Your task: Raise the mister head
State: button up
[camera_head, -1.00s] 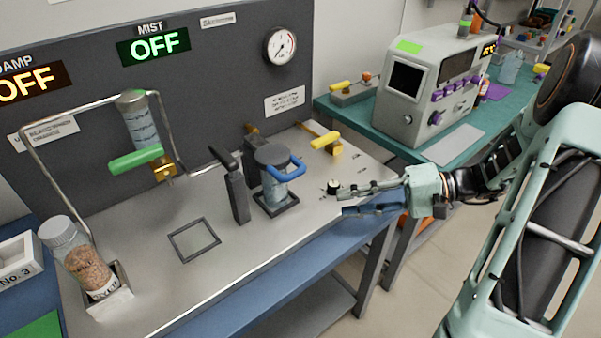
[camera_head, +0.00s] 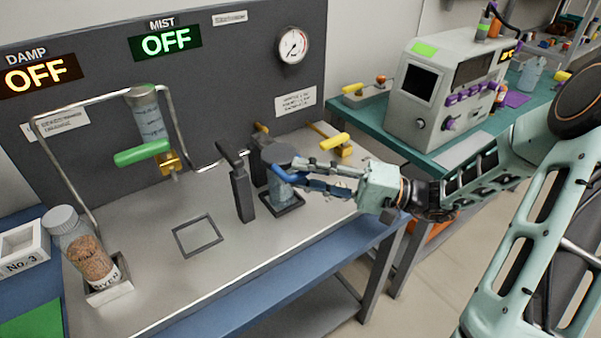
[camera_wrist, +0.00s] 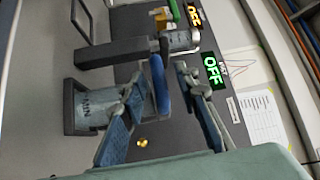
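A clear vessel (camera_head: 279,193) with a dark round lid (camera_head: 277,152) and a blue handle (camera_head: 283,175) stands in a square frame on the metal bench, beside a dark upright post (camera_head: 242,190). My gripper (camera_head: 291,172) is at the blue handle. In the wrist view, my gripper (camera_wrist: 163,80) is open, with the blue handle (camera_wrist: 158,84) between its fingers. I cannot tell whether either finger touches it. A second clear cylinder (camera_head: 149,118) with a green handle (camera_head: 141,153) and brass nozzle (camera_head: 170,164) hangs below the lit MIST OFF sign (camera_head: 166,41). The task's name is not marked on either fixture.
An empty square frame (camera_head: 198,236) lies on the bench (camera_head: 160,275). A jar of brown grains (camera_head: 84,249) leans in a holder at front left. A bent metal tube (camera_head: 62,166) spans the left.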

jog(key=shift+w+a, duration=0.1)
jog(key=shift+a, duration=0.45)
grip_shut()
